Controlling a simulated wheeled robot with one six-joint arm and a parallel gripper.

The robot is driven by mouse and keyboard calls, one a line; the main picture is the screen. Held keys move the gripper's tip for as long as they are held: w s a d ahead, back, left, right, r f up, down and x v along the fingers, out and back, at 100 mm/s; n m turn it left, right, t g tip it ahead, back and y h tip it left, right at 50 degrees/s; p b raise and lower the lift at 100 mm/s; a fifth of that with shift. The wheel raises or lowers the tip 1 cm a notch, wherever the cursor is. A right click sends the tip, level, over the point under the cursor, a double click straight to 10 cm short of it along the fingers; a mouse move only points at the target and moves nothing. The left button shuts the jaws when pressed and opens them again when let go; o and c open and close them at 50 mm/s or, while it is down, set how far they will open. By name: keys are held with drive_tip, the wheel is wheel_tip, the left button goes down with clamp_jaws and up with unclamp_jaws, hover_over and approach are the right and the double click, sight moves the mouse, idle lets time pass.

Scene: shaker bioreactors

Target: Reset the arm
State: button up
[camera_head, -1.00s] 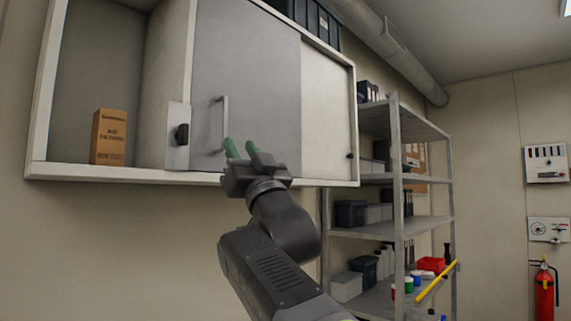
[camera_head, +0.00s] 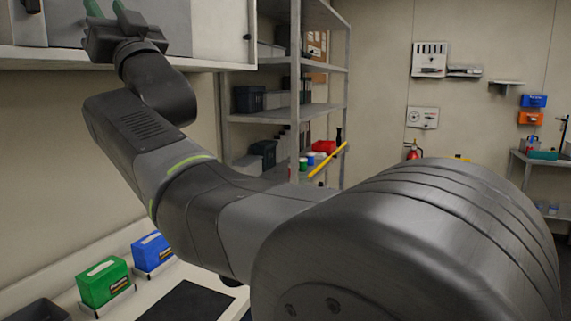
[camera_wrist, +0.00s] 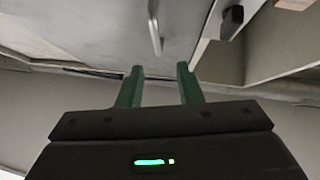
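My gripper (camera_head: 105,8) is at the top left of the head view, in front of the lower part of the wall cabinet (camera_head: 210,30). In the wrist view my gripper (camera_wrist: 160,72) shows two green fingers standing apart with nothing between them. Ahead of the fingers is the grey cabinet door with its metal handle (camera_wrist: 155,28). The handle lies beyond the fingertips, and the fingers are not around it. My arm stretches from the lower right of the head view up to the cabinet.
A green box (camera_head: 103,282) and a blue box (camera_head: 152,251) stand on the white counter below my arm, near a black mat (camera_head: 190,302). A metal shelf (camera_head: 297,110) stands right of the cabinet, with a yellow bar (camera_head: 328,162) at its front.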

drive_tip(key=p+x, duration=0.3)
drive_tip(key=x, duration=0.8)
drive_tip(key=shift+d, duration=0.15)
